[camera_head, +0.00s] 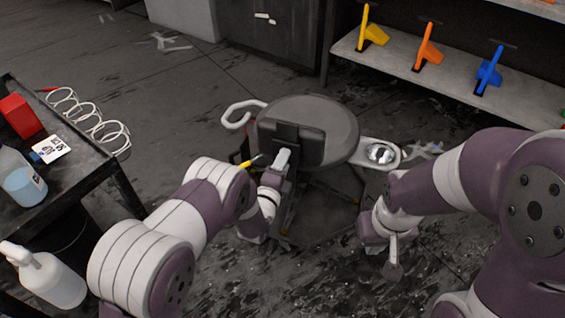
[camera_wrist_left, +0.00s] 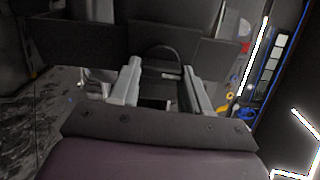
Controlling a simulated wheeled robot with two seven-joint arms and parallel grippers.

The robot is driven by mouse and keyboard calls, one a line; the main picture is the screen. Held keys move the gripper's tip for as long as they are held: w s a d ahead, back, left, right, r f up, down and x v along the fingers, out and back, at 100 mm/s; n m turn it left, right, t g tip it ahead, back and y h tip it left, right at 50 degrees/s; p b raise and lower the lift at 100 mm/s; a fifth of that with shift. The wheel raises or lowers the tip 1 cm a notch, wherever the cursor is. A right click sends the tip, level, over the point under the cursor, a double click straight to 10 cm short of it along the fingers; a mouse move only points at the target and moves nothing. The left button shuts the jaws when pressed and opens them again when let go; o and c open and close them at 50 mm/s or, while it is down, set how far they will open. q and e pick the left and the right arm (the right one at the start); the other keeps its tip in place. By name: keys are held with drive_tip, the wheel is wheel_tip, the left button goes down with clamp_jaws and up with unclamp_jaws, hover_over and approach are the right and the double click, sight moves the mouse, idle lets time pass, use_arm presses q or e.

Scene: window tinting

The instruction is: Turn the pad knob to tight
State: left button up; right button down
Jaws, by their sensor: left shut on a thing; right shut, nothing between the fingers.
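A dark stool with a round seat (camera_head: 335,118) stands on the floor in the middle of the head view. A black padded bracket (camera_head: 290,138) is at its near side. My left gripper (camera_head: 282,160) is at this bracket. In the left wrist view its two pale fingers (camera_wrist_left: 162,72) stand either side of a dark rounded part, seemingly the pad knob (camera_wrist_left: 160,54), and are shut on it. The knob's marking and turn position cannot be read. My right gripper (camera_head: 393,268) is shut and empty, pointing down, right of the stool and apart from it.
A dark cart on the left holds a red box (camera_head: 20,116), a white coiled cord (camera_head: 88,118) and a bottle of blue liquid (camera_head: 22,180). A white spray bottle (camera_head: 48,276) is below. A shelf (camera_head: 400,68) with yellow, orange and blue tools is behind. A metal bowl (camera_head: 381,153) is at the stool's right.

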use_arm(q)
drive_tip(key=m, duration=0.9)
drive_tip(key=shift+a+f, duration=0.15)
drive_tip(key=shift+f, duration=0.1)
drive_tip(key=shift+m, duration=0.3)
drive_tip(key=o, duration=1.1)
drive_tip(key=shift+c, duration=0.2)
drive_tip(key=p+v, duration=0.4)
drive_tip(key=v, duration=0.8)
drive_tip(key=shift+s, duration=0.3)
